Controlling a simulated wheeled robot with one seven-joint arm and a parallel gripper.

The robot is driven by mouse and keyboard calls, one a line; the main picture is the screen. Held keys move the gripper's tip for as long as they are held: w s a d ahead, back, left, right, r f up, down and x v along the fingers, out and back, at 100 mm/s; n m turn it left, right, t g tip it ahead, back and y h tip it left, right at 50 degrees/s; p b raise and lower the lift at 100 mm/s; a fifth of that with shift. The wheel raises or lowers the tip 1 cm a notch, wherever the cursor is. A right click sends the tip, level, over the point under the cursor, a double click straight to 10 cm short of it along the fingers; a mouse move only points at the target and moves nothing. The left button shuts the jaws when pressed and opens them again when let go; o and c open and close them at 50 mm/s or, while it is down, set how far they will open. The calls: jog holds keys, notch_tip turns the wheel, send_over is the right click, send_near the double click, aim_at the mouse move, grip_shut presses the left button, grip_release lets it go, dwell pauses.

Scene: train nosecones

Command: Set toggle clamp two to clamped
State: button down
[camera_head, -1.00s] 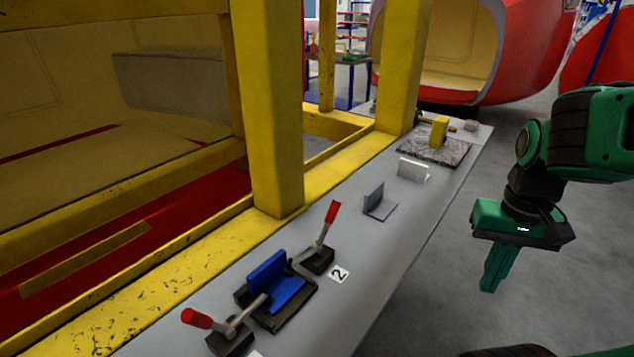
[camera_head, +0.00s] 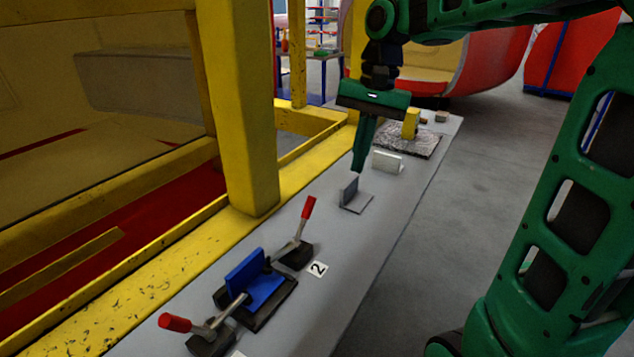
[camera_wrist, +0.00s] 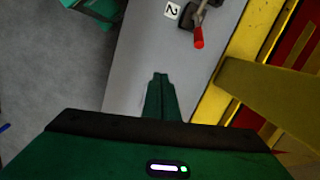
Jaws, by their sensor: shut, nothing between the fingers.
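Toggle clamp two (camera_head: 297,245) stands on the grey bench beside the label "2" (camera_head: 317,269). Its red handle (camera_head: 308,208) points up and tilts a little to the right. In the wrist view the red handle (camera_wrist: 198,38) shows near the top, with the label (camera_wrist: 172,11) to its left. My gripper (camera_head: 358,170) is shut and empty. It points down above the bench, beyond clamp two and close to a small grey angle bracket. In the wrist view its fingertips (camera_wrist: 160,76) are together, apart from the handle.
Another toggle clamp (camera_head: 208,334) with a red handle lies nearer, its arm reaching the blue block (camera_head: 256,279). A grey bracket (camera_head: 352,196), a white bracket (camera_head: 388,162) and a yellow block (camera_head: 410,124) stand farther along the bench. A yellow post (camera_head: 238,110) rises at the left.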

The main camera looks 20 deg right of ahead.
jog(key=w+a+r, duration=0.2)
jog(key=w+a, duration=0.2)
jog(key=w, duration=0.1)
notch_tip(320, 180, down, 10)
jog(key=a+r, duration=0.1)
jog(key=a, duration=0.1)
jog(key=shift+s+a+r, duration=0.4)
jog(key=shift+s+a, duration=0.15)
jog(key=shift+s, duration=0.15)
jog(key=shift+s+a+r, duration=0.35)
jog(key=shift+s+a, duration=0.15)
jog(key=shift+s, duration=0.15)
jog(key=shift+s+a+r, duration=0.65)
jog(key=shift+a+r, duration=0.2)
jog(key=shift+a, duration=0.1)
jog(key=shift+s+a+r+g, duration=0.2)
jog(key=shift+a+g, duration=0.1)
